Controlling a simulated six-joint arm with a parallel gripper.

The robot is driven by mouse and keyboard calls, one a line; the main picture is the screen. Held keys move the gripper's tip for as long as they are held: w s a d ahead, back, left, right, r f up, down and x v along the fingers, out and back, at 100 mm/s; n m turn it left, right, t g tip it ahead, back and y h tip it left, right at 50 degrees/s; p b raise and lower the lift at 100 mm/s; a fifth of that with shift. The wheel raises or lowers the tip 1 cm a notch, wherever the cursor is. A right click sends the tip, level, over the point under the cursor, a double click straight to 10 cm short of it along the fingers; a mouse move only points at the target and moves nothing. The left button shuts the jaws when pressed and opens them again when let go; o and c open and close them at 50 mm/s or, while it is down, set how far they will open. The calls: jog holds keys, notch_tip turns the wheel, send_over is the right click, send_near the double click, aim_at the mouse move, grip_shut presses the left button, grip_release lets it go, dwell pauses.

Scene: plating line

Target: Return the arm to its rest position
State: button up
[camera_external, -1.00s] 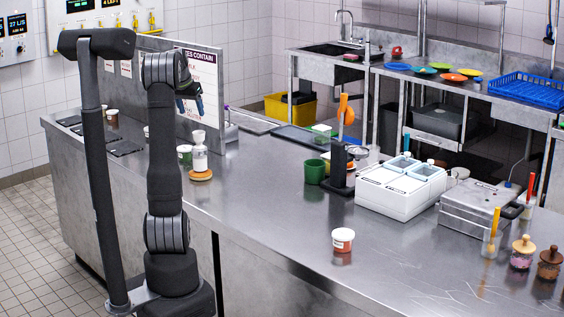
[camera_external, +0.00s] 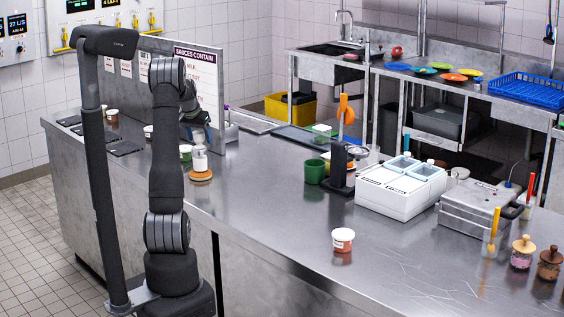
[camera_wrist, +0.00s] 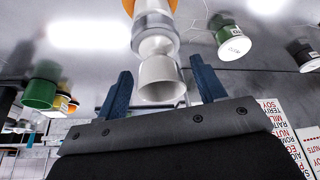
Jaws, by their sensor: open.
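My gripper shows in the external view (camera_external: 200,135) low in front of the sign board, at the top of a white bottle. In the wrist view its two blue fingers (camera_wrist: 160,66) stand wide apart. The white bottle (camera_external: 200,161) stands upright on an orange base on the counter, and my gripper hides its top in the external view. In the wrist view the bottle's white, cup-shaped top (camera_wrist: 158,75) appears between the fingers, with gaps at both sides. I cannot tell how far it is from them in depth.
The sign board (camera_external: 205,62) stands close behind my gripper. Small tubs, including a dark green one (camera_wrist: 232,38), stand near the bottle. Green cups (camera_external: 314,172), a white container unit (camera_external: 388,199) and a red-labelled tub (camera_external: 343,240) stand farther right. The counter's front middle is clear.

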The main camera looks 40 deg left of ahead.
notch_tip(320, 180, up, 4)
jog(key=shift+r, duration=0.1)
dwell(0.4)
